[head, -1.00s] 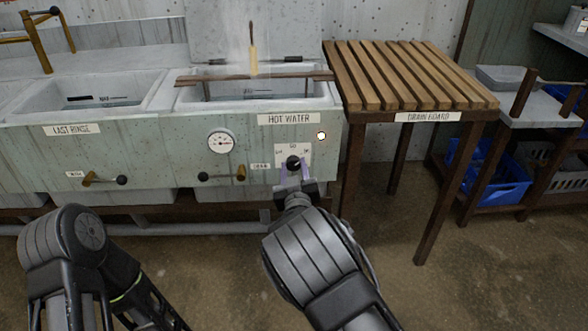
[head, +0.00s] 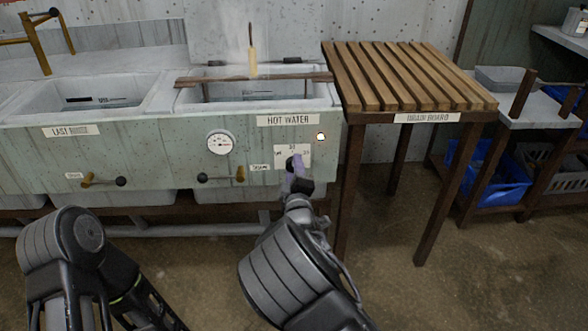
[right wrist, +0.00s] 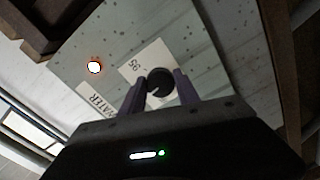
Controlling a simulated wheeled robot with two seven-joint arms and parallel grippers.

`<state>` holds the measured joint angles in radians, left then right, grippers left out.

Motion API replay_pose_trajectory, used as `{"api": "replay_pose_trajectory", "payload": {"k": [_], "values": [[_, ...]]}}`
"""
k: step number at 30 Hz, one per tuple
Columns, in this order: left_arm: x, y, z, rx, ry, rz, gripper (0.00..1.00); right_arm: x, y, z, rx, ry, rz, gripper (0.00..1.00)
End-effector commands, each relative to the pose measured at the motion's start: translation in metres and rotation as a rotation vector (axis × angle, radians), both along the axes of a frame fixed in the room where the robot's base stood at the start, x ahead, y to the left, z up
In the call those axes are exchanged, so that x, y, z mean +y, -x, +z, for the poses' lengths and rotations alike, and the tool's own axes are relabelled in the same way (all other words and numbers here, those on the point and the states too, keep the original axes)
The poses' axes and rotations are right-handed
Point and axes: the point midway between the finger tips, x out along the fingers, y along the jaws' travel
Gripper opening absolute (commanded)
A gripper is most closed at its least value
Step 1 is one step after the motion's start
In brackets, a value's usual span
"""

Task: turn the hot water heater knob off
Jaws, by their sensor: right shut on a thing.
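The heater knob (right wrist: 159,84) is a round black knob on a white dial plate (head: 300,153), below the HOT WATER label on the sink front. In the right wrist view it sits between the purple fingers of my right gripper (right wrist: 160,88), which is shut on it. In the head view the right gripper (head: 296,174) reaches up to the plate from below and partly hides the knob.
A round gauge (head: 220,142) and a black-ended valve lever (head: 220,177) are left of the knob. The slatted drain board (head: 410,75) stands on dark legs close to the right. The floor in front is clear.

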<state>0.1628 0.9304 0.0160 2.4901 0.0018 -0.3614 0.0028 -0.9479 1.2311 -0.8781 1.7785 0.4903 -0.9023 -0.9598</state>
Motion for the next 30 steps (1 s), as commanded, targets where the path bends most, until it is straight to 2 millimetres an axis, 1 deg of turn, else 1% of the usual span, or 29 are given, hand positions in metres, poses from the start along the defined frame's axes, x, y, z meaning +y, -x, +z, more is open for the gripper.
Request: {"api": "replay_pose_trajectory", "payload": {"k": [18,24,30], "values": [[0.001,-0.001,-0.004,-0.001,-0.001,0.002,0.36,0.002,0.000,0.001,-0.002,0.587,0.002,0.00],[0.002,-0.002,-0.008,-0.002,-0.002,0.004,0.36,0.002,0.000,0.001,-0.003,0.750,0.002,0.00],[0.003,-0.003,-0.011,-0.005,-0.004,0.006,0.36,0.002,0.000,0.002,-0.002,0.861,0.002,0.00]]}}
